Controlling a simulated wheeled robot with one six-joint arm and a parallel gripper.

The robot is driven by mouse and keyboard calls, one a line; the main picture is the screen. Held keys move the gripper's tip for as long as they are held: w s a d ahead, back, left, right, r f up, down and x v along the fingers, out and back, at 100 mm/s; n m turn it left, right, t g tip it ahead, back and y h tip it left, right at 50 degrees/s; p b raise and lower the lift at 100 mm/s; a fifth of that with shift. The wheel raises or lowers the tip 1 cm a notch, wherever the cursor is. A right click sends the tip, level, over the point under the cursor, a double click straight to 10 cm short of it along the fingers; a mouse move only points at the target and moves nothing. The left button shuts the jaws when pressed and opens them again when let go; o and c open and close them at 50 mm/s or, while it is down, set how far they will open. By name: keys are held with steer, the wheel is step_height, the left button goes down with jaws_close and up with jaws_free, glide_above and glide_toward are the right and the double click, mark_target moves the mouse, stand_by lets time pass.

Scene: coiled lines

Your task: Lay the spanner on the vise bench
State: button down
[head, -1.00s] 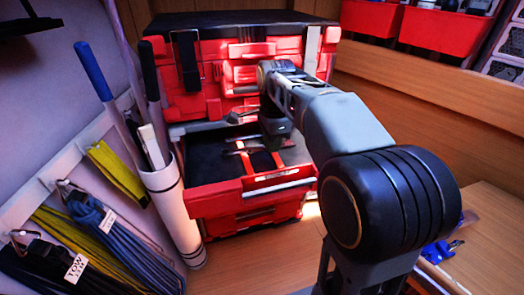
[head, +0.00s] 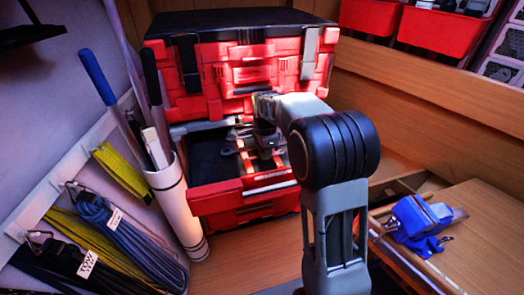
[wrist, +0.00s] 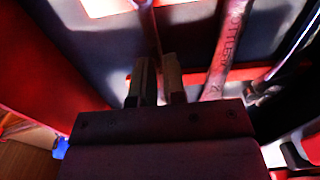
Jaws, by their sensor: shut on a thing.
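My gripper (head: 266,152) is down in the open red drawer of the tool chest. In the wrist view its two fingers (wrist: 158,82) are closed on a slim metal shaft (wrist: 150,30), which looks like the spanner. A ring-like metal end (head: 228,151) shows left of the gripper in the head view; much of the tool is hidden behind the gripper. The vise bench (head: 490,225) is the wooden top at the right, with a blue vise (head: 418,218) on its left edge.
Other tools lie in the drawer, including a lettered bar (wrist: 226,45) right of the fingers. The drawer's red front (head: 243,196) stands before the gripper. A white tube (head: 178,210) with long handles is at the left. The bench right of the vise looks clear.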

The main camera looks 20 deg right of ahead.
steer(key=shift+f, duration=0.15)
steer(key=shift+f+b, duration=0.35)
steer(key=shift+f, duration=0.05)
steer(key=c, duration=1.2)
jaws_free()
